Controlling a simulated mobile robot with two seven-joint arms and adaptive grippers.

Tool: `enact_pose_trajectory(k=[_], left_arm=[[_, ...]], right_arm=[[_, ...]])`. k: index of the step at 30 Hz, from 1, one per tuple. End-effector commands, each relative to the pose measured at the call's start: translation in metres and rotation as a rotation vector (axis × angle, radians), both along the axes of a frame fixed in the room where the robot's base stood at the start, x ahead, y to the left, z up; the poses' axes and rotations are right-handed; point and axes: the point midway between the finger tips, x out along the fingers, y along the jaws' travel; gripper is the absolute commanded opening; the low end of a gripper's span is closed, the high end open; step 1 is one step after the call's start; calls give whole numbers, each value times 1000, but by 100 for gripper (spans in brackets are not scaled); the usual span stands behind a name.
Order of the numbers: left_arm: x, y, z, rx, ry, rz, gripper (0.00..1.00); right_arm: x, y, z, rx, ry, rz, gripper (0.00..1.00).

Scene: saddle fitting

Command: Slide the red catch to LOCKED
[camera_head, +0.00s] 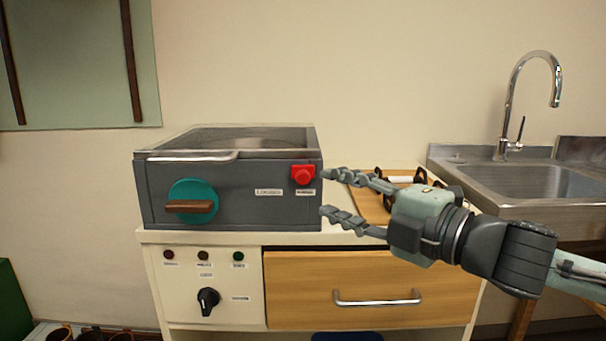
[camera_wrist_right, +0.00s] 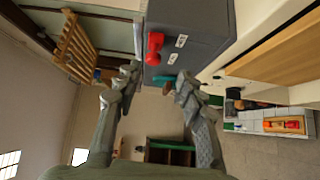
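The red catch (camera_head: 302,175) sits at the right end of the front face of a dark grey box (camera_head: 240,204), above the right one of two small white labels. The print on the labels is too small to read surely. The catch also shows in the right wrist view (camera_wrist_right: 154,47), beyond the fingers. My right gripper (camera_head: 325,193) is open and empty, just right of the box's front corner. Its upper fingertip is level with the catch and appears close to it; I cannot tell whether they touch. My left gripper is not in view.
A teal knob with a wooden handle (camera_head: 191,206) is on the box's left front. The box stands on a white counter with a wooden drawer (camera_head: 370,290). A wooden board (camera_head: 375,207) with dark items lies behind my gripper. A sink (camera_head: 522,180) is at right.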

Motion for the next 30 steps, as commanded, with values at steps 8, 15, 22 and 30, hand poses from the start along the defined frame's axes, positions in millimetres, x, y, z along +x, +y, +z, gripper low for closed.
enact_pose_trajectory(k=[8,15,22,30], left_arm=[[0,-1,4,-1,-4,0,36],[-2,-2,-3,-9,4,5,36],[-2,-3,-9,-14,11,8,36],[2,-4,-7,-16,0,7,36]], right_arm=[[5,9,10,-26,-36,20,39],[32,37,10,-26,-36,19,39],[48,51,9,-26,-35,17,39],[50,52,9,-26,-35,16,39]])
